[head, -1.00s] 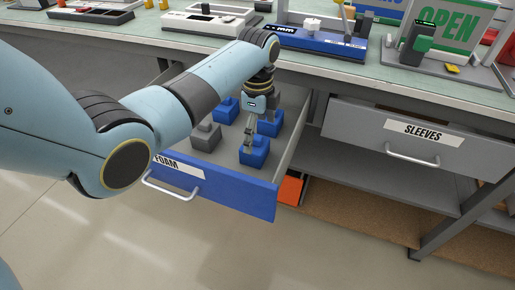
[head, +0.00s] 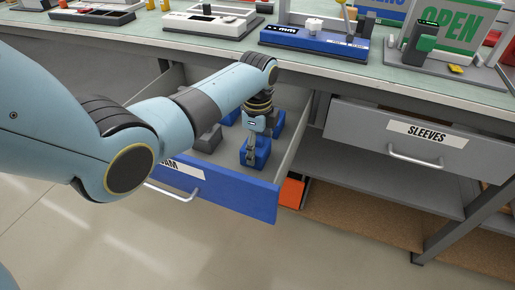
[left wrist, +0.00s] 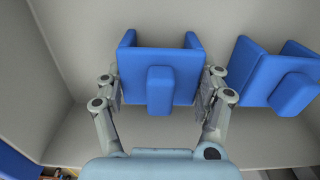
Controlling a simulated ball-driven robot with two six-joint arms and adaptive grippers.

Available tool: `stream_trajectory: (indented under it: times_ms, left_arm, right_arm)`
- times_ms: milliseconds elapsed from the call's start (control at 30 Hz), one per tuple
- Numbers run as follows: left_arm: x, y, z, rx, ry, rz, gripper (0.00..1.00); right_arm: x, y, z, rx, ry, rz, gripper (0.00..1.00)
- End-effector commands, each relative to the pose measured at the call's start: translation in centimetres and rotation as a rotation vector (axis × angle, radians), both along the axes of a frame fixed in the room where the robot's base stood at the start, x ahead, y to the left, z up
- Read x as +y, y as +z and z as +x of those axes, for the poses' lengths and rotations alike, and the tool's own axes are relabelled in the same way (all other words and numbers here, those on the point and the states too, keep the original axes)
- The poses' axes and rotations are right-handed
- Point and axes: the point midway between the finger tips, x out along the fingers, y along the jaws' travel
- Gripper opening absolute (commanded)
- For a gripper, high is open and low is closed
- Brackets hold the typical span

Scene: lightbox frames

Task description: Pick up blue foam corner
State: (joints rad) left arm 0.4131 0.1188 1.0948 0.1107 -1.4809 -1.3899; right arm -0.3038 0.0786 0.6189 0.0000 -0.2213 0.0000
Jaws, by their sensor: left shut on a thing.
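The blue foam corner (head: 262,153) lies near the front of the open foam drawer (head: 235,190). My left gripper (head: 250,158) reaches down into the drawer and is shut on it. In the left wrist view the fingers (left wrist: 160,88) stand on both sides of the blue foam corner (left wrist: 160,90), which still seems to be at the drawer floor. A second blue foam corner (left wrist: 282,80) lies just to its right in that view. My right gripper is not in view.
A grey foam corner (head: 208,138) and further blue ones are partly hidden behind my arm. The drawer walls stand close around. The bench top (head: 235,48) overhangs behind with several fixtures. A closed SLEEVES drawer (head: 400,138) is at the right.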

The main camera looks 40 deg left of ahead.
Motion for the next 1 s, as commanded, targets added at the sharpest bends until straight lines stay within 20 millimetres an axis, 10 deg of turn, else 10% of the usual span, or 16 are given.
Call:
stream_trajectory:
  times_ms: [267, 700, 1000]
  left_arm:
    - [0.0, 0.5, 0.0, -0.001, 0.000, 0.000, 0.52]
    - [0.1, 8.8, 0.1, -0.002, 0.001, 0.000, 0.52]
    - [0.0, 10.0, 0.0, 0.000, 0.001, 0.000, 0.52]
  right_arm:
    - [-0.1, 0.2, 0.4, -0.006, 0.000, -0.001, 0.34]
    - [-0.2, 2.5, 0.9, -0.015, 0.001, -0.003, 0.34]
    - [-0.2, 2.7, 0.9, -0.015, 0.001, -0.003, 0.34]
